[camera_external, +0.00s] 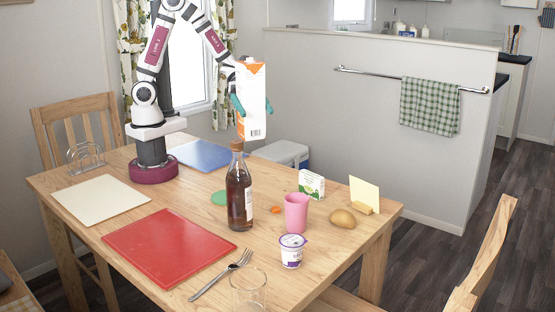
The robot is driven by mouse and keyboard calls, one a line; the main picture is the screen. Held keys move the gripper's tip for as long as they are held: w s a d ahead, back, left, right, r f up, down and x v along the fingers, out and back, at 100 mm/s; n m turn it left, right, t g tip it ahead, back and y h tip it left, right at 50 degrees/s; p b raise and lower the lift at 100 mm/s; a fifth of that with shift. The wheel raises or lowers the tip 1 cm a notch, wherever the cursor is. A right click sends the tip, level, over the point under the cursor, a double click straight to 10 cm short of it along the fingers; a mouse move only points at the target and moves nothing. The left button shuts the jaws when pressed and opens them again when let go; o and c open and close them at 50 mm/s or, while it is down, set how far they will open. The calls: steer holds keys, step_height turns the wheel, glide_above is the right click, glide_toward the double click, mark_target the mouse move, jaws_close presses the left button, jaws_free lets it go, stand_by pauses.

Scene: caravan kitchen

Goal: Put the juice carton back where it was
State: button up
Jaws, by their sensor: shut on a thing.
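The carton is upright and looks held above the table (180,228), behind the dark bottle (239,190). The bottle's cap reaches up close to the carton's foot in the picture. Part of the gripper is hidden behind the carton.
A pink cup (296,213), a yogurt pot (291,251), a small green-white box (311,184), a potato (342,218) and a glass (248,290) stand to the right and front. Red (168,246), cream (101,198) and blue (203,155) mats lie flat. A green disc (219,198) lies left of the bottle.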

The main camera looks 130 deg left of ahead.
mark_target(241, 126)
steer(key=shift+n+y, duration=0.4)
steer(key=shift+y, duration=0.1)
steer(key=s, duration=0.1)
steer(key=s+d, duration=0.2)
steer(key=shift+s+f, duration=0.3)
steer(key=shift+s, duration=0.1)
step_height(241, 126, down, 5)
steer(key=shift+r, duration=0.1)
steer(key=a+f, duration=0.3)
steer(key=a, duration=0.1)
steer(key=a+f, duration=0.3)
steer(key=f, duration=0.1)
steer(key=s+a+f, duration=0.1)
steer(key=a+f, duration=0.3)
steer(key=shift+s+a+f, duration=0.1)
steer(key=shift+a+f, duration=0.05)
steer(key=shift+a, duration=0.2)
steer(key=shift+f, duration=0.1)
steer(key=o, duration=1.5)
steer(key=v, duration=1.2)
steer(key=shift+s, duration=0.15)
